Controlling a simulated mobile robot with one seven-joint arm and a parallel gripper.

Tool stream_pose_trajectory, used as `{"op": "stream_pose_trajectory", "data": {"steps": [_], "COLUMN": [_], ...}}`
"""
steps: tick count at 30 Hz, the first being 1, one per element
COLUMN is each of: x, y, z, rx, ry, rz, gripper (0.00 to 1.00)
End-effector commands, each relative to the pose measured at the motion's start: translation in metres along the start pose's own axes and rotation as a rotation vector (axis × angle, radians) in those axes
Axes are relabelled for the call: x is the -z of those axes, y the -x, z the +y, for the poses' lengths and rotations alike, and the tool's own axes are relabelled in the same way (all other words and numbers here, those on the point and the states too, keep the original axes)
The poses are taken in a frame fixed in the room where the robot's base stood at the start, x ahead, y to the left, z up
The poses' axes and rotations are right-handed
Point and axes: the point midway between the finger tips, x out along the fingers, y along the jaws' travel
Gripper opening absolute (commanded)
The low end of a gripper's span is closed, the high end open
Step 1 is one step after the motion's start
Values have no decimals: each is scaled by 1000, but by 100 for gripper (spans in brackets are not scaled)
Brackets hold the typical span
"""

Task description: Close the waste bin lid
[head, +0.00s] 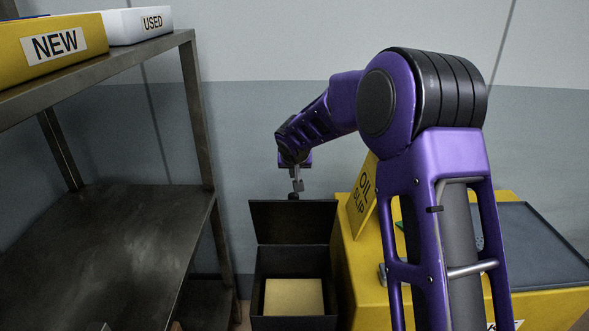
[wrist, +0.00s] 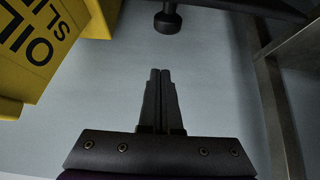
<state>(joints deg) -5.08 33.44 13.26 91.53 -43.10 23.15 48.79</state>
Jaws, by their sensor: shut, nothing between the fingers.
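The dark waste bin (head: 257,285) stands on the floor in the lower middle of the head view. Its lid (head: 293,222) is open and stands up at the back. A tan surface (head: 293,297) shows inside the bin. My gripper (head: 297,188) is just above the lid's top edge in the head view; whether it touches the lid cannot be told. In the wrist view my gripper (wrist: 160,72) is shut and empty. A dark rounded knob on a dark panel (wrist: 167,22) lies beyond the fingertips, apart from them; it may be part of the lid.
A metal shelf (head: 110,230) stands at the left, with a yellow NEW bin (head: 20,55) and a white USED bin (head: 125,28) on top. A yellow cabinet (head: 365,265) stands right of the waste bin, bearing a yellow OIL SLIP sign (head: 361,205) and a dark tray (head: 540,245).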

Motion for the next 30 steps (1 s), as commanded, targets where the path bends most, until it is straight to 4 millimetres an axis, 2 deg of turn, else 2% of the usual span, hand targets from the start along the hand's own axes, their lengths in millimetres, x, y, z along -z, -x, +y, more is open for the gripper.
{"op": "stream_pose_trajectory", "data": {"steps": [1, 5, 9, 15, 30], "x": [-2, -3, -22, -36, -38], "y": [-13, -34, -24, -18, -18], "z": [0, 0, 0, 0, 0], "rx": [0, 0, 0, 0, -1], "ry": [-1, 1, 3, 1, 0], "rz": [-3, -2, 0, 0, 0], "gripper": [0, 0, 0, 0, 0]}}
